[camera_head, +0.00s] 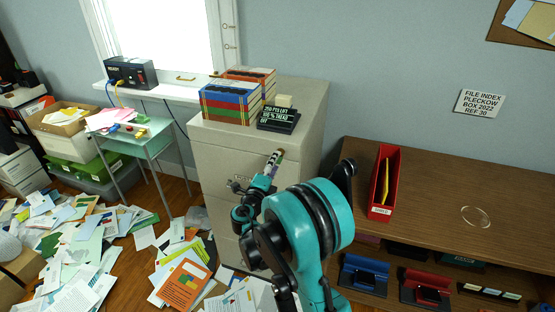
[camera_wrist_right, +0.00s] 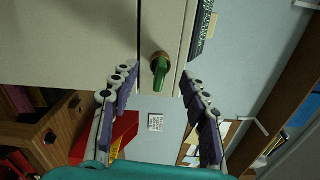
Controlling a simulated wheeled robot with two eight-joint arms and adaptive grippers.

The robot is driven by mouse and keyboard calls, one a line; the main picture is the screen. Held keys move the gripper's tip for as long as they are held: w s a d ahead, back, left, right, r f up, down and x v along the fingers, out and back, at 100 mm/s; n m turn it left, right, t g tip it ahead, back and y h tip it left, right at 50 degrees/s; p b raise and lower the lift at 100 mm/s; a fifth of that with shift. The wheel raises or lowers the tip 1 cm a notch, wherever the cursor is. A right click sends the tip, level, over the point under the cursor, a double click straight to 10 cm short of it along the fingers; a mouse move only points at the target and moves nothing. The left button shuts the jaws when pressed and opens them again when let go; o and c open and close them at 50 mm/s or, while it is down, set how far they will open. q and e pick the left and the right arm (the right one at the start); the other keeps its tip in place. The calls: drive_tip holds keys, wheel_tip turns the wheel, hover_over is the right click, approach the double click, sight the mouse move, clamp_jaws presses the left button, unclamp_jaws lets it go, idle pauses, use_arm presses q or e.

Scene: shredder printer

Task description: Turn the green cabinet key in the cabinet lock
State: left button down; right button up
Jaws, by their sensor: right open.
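The green key (camera_wrist_right: 160,73) sits in the round brass-coloured lock of the beige cabinet (camera_wrist_right: 70,40) in the right wrist view. My right gripper (camera_wrist_right: 158,84) is open, with one finger on each side of the key and gaps between. I cannot tell how far the fingertips are from the key in depth. In the head view the cabinet (camera_head: 218,158) stands at the centre, and my right gripper (camera_head: 273,162) is in front of its upper part. My arm hides part of the cabinet front, and I cannot make out the key there. My left gripper is not in view.
Books (camera_head: 228,103) and a small black sign (camera_head: 278,119) stand on the cabinet top. A brown desk (camera_head: 440,210) with a red file holder (camera_head: 383,184) is at the right. Papers (camera_head: 85,240) cover the floor at left. A glass side table (camera_head: 140,138) stands left of the cabinet.

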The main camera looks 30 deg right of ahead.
drive_tip(key=shift+b+v, duration=0.3)
drive_tip(key=shift+v, duration=2.1)
drive_tip(key=s+a+f+n+g+y, duration=0.2)
drive_tip(key=s+a+n+y, duration=0.4)
drive_tip(key=s+n, duration=0.6)
drive_tip(key=s+a+f+n+g+y, duration=0.2)
drive_tip(key=s+a+n+y, duration=0.5)
drive_tip(key=s+a+n, duration=0.4)
drive_tip(key=s+f+n, duration=0.1)
drive_tip(key=s+n, duration=0.1)
drive_tip(key=n, duration=0.4)
drive_tip(key=shift+g+y, duration=0.3)
